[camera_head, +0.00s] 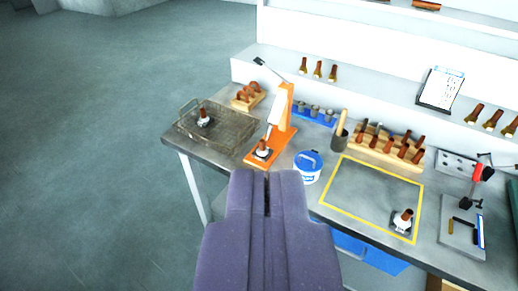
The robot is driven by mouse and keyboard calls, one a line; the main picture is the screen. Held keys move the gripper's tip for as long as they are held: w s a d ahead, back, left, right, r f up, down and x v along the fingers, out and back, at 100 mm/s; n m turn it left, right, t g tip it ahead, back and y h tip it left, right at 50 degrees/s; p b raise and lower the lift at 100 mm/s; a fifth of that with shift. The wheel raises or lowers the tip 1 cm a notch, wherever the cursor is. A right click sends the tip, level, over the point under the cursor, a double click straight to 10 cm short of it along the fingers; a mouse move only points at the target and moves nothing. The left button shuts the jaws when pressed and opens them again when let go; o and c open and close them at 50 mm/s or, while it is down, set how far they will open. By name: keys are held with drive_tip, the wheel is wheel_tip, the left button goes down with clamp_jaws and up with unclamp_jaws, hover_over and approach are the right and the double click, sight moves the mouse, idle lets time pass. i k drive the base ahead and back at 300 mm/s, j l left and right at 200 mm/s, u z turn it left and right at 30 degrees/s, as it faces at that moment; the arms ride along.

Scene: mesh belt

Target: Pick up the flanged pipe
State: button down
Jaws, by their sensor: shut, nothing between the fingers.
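Three pieces with a reddish-brown top and a pale lower part look like flanged pipes; I cannot tell which one the task means. One flanged pipe (203,118) stands in the wire mesh tray (240,128) at the left end of the bench. A second one (263,149) stands on the base of the orange press (281,115). A third one (403,221) stands in the lower right corner of the yellow-outlined area (350,205). My gripper (267,178) is shut and empty, at the lower middle of the view, apart from all three.
A blue-and-white tub (308,167) stands right of the press near the bench's front edge. Wooden racks (375,152) hold several brown-topped pieces behind the yellow outline. A red-handled clamp (474,185) and tools are at the right. The floor (90,130) at left is clear.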

sight(263, 153)
drive_tip(key=i+j+z, duration=0.1)
drive_tip(key=i, duration=0.35)
drive_tip(key=i+j+z, duration=0.1)
drive_tip(key=i+j, duration=0.15)
drive_tip(key=i, duration=0.2)
drive_tip(key=i+j+z, duration=0.1)
drive_tip(key=i, duration=0.35)
drive_tip(key=i+j+z, duration=0.1)
drive_tip(key=i+j, duration=0.25)
drive_tip(key=i, duration=0.05)
